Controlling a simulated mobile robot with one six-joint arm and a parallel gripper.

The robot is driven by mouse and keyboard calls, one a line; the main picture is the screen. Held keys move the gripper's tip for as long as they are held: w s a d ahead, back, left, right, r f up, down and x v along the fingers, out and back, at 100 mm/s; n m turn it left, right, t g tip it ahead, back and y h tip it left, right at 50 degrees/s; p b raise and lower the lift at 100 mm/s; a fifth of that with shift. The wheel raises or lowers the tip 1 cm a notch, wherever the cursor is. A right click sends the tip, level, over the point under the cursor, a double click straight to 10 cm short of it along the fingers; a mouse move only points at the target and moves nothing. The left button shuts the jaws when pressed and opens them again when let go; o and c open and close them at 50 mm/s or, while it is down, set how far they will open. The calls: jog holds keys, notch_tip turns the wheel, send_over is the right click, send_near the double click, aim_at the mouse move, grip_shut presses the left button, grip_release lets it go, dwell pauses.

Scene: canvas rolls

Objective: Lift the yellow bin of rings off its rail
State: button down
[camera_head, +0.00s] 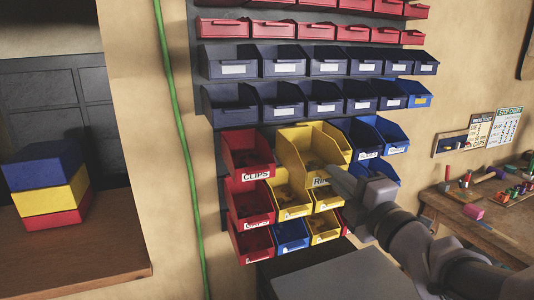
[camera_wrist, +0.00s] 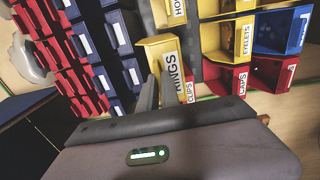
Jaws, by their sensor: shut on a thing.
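The yellow bin of rings (camera_head: 290,150) sits in the upper row of large bins in the head view, right of the red CLIPS bin (camera_head: 257,175). It looks larger than its neighbours and stands out forward of them, tilted. Its RINGS label shows in the wrist view on the yellow front (camera_wrist: 158,50). My gripper (camera_head: 343,180) is at the bin's front right edge, and its fingers (camera_wrist: 157,85) are shut on the bin's front wall. Some dark rings show inside. The bin's back and the rail behind it are hidden, so I cannot tell whether they touch.
Blue bins (camera_head: 384,132) stand close on the right, and smaller yellow bins (camera_head: 291,203) below. Rows of dark blue bins (camera_head: 285,68) hang above. A grey surface (camera_head: 340,275) lies below the rack. A wooden bench (camera_head: 480,232) with small parts is at the right.

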jog(key=v, duration=1.1)
jog(key=shift+s+r, duration=0.25)
jog(key=shift+r, duration=0.15)
jog(key=shift+d, duration=0.1)
